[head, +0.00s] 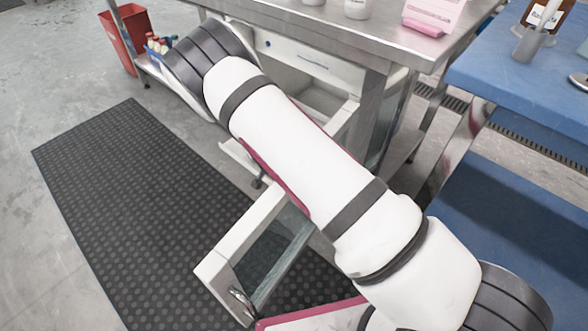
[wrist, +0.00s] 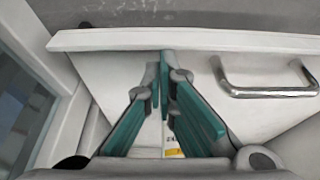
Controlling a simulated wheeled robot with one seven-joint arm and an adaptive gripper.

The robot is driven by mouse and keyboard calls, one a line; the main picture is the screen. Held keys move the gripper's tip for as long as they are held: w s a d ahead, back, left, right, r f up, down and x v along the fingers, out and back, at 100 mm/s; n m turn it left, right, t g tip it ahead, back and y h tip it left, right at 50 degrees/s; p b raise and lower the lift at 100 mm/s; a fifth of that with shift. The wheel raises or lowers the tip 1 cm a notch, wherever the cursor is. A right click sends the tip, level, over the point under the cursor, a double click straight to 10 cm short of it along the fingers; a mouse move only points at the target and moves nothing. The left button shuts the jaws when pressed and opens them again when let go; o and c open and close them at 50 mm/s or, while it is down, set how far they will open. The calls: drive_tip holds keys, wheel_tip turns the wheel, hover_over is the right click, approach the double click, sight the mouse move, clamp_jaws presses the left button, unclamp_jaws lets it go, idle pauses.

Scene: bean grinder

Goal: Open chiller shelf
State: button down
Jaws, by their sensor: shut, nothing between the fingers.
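The chiller is a white cabinet (head: 310,62) under the steel table in the head view, largely covered by my arm. Its glass door (head: 265,262) stands swung open towards the front, with a metal handle (head: 242,302) near its lower end. In the wrist view a white panel (wrist: 250,118) with a ledge on top carries a metal bar handle (wrist: 268,92) at the right. I cannot tell if this panel is pulled out. My gripper (wrist: 165,62) is shut and empty, in front of the panel and left of its handle, apart from that handle. The head view hides my gripper.
The steel table (head: 335,27) is above the chiller. A blue table (head: 505,65) is at the right. A red bin (head: 125,40) stands at the back left. A black mat (head: 130,190) covers clear floor in front. A glazed frame (wrist: 25,110) edges the wrist view's left.

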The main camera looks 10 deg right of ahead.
drive_tip(key=s+a, duration=0.5)
drive_tip(key=a, duration=0.2)
drive_tip(key=shift+s+a+p, duration=0.15)
drive_tip(key=shift+p, duration=0.3)
drive_tip(key=shift+r, duration=0.1)
